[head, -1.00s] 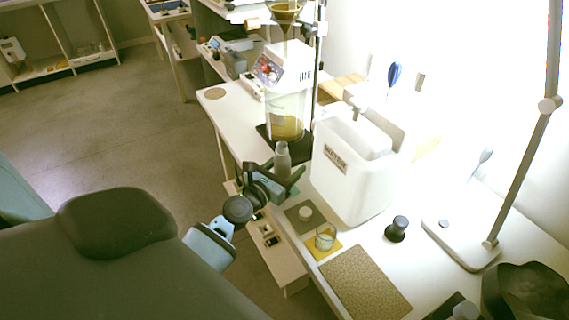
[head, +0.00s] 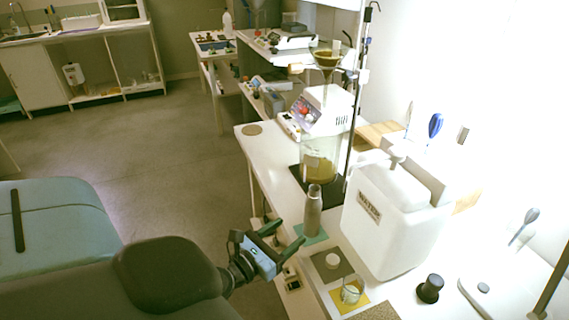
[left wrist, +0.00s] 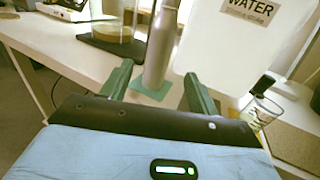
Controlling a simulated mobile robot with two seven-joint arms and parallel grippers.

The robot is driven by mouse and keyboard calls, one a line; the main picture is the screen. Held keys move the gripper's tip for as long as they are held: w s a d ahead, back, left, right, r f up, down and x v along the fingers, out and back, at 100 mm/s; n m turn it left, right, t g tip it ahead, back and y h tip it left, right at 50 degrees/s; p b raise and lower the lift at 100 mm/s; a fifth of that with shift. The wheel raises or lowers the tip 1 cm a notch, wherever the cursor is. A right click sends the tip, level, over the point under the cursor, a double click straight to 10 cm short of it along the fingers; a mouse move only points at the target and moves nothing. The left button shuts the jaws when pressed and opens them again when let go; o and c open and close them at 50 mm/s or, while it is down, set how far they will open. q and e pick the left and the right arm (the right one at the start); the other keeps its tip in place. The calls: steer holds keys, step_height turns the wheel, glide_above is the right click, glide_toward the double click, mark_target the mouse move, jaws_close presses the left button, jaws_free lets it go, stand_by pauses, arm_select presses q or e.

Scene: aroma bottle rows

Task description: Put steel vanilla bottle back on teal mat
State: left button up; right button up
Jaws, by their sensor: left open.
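The steel bottle (head: 313,212), grey and narrow-necked, stands upright on the teal mat (head: 318,238) near the bench edge. In the left wrist view the bottle (left wrist: 161,45) rises straight ahead, its top cut off, with its base on the teal mat (left wrist: 150,92). My left gripper (head: 291,230) is open and empty, on the near left side of the bottle. In the left wrist view its two green fingers (left wrist: 157,74) point toward the bottle from either side, with the bottle beyond them. My right gripper is not in view.
A white water tank (head: 392,220) stands just right of the bottle. A glass vessel (head: 318,160) on a dark base is behind it. Open floor is at left.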

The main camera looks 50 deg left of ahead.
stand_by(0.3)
arm_select(q)
steer(key=s+d+f+m+g+h, duration=0.1)
steer(key=s+d+f+m+g, duration=0.25)
steer(key=s+f+m, duration=0.45)
steer(key=s+d+f+m+g+h, duration=0.1)
steer(key=s+d+f+m+g, duration=0.1)
steer(key=s+d+f+m, duration=0.55)
steer(key=s+d+f+m+g, duration=0.2)
steer(key=s+f+m+g, duration=0.1)
steer(key=s+m, duration=0.6)
steer(key=s+d+f+m+g, duration=0.3)
steer(key=s+m, duration=0.6)
steer(key=m, duration=0.4)
